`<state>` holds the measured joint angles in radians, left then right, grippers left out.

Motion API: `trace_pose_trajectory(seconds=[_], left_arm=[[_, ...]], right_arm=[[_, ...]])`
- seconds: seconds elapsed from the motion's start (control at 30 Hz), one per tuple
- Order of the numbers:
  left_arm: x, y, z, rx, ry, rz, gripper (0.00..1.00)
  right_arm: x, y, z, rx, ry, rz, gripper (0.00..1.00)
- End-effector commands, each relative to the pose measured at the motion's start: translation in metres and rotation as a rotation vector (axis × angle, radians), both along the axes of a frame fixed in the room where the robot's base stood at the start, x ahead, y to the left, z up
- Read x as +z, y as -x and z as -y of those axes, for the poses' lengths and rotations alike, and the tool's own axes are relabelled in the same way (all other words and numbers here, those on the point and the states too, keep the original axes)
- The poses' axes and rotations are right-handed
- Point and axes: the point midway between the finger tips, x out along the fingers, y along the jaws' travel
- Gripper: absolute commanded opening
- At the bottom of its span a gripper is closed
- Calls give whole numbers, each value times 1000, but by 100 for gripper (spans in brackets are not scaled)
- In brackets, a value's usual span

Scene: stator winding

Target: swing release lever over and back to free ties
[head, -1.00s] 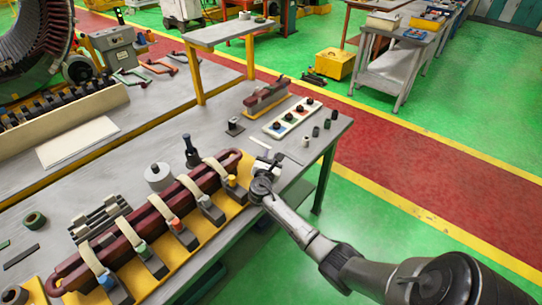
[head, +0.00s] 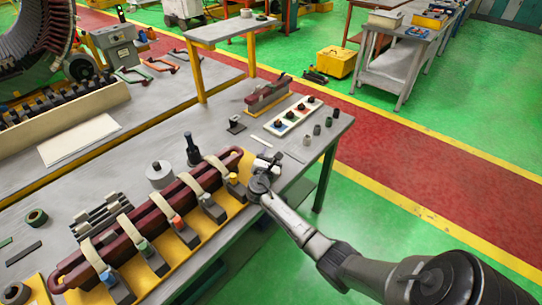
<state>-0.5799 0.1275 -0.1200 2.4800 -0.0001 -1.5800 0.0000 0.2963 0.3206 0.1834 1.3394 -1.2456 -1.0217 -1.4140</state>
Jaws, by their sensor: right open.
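A long dark red coil (head: 155,222) lies on a yellow fixture base (head: 205,237) along the front of the grey bench. Several cream ties (head: 168,212) loop over it. Grey blocks (head: 212,209) with coloured tips stand along its near side. My right gripper (head: 268,163) is at the right end of the fixture, beside the last block, with its jaws open and small in view. I see nothing held in it. I cannot tell which part is the release lever; the gripper and wrist cover part of that end. My left gripper is not in view.
A black upright tool (head: 192,149) and a grey cylinder (head: 160,174) stand behind the coil. A white strip with round knobs (head: 291,118) and a second small red coil (head: 266,95) sit farther back.

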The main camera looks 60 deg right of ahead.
Motion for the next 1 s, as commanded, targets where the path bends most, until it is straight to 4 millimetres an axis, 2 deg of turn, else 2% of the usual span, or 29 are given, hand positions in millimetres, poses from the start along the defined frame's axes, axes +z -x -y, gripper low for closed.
trace_pose_trajectory(seconds=[0.17, 0.27, 0.7, 1.0], left_arm=[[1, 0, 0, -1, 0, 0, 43], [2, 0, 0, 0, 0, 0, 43], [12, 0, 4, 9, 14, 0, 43], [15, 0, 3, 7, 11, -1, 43]], right_arm=[[0, 1, -2, 0, 0, -1, 50], [0, 3, -9, 1, 1, -2, 50], [0, 28, -88, 1, -2, -1, 50], [0, 39, -123, 1, -1, 0, 50]])
